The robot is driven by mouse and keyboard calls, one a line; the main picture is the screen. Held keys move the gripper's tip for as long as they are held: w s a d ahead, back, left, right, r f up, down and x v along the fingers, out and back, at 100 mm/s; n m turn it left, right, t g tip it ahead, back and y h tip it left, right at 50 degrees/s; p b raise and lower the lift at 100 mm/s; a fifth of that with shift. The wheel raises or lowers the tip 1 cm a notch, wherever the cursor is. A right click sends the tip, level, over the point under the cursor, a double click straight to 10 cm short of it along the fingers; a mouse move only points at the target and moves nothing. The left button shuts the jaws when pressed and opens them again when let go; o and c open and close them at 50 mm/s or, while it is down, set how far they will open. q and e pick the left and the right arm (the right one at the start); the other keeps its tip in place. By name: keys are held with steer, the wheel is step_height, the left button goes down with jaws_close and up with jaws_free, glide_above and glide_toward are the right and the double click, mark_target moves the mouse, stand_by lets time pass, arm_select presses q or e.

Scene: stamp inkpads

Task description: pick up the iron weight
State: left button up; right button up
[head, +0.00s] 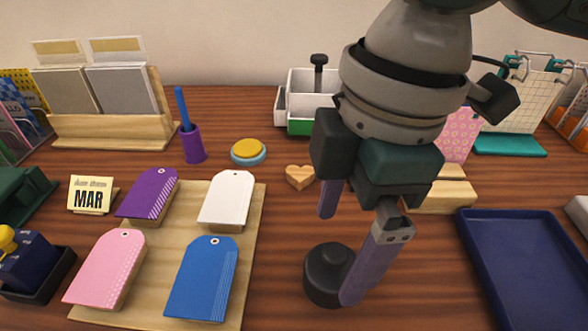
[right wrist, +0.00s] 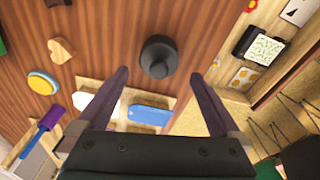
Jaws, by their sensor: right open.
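The iron weight (head: 324,275) is a dark, round, knobbed piece standing upright on the wooden table, right of the tag board. My right gripper (head: 338,250) is open and empty above it, and one finger hides part of its right side in the head view. In the right wrist view the iron weight (right wrist: 158,57) lies ahead of the fingertips, centred between the two fingers of the gripper (right wrist: 162,80), with no finger seen touching it. My left gripper is not in view.
A wooden board (head: 252,215) with purple, white, pink and blue tags lies left of the weight. A wooden heart (head: 299,177) lies behind it. A dark blue tray (head: 478,262) is at the right. Bare table (head: 420,275) lies between weight and tray.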

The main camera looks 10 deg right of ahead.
mark_target(338, 250)
step_height(338, 250, down, 5)
steer(key=shift+f+b, duration=0.1)
steer(key=shift+b, duration=0.8)
steer(key=shift+a+f, duration=0.1)
steer(key=shift+f, duration=0.15)
steer(key=shift+w, duration=0.1)
steer(key=c, duration=1.2)
jaws_close()
steer(key=shift+r, duration=0.1)
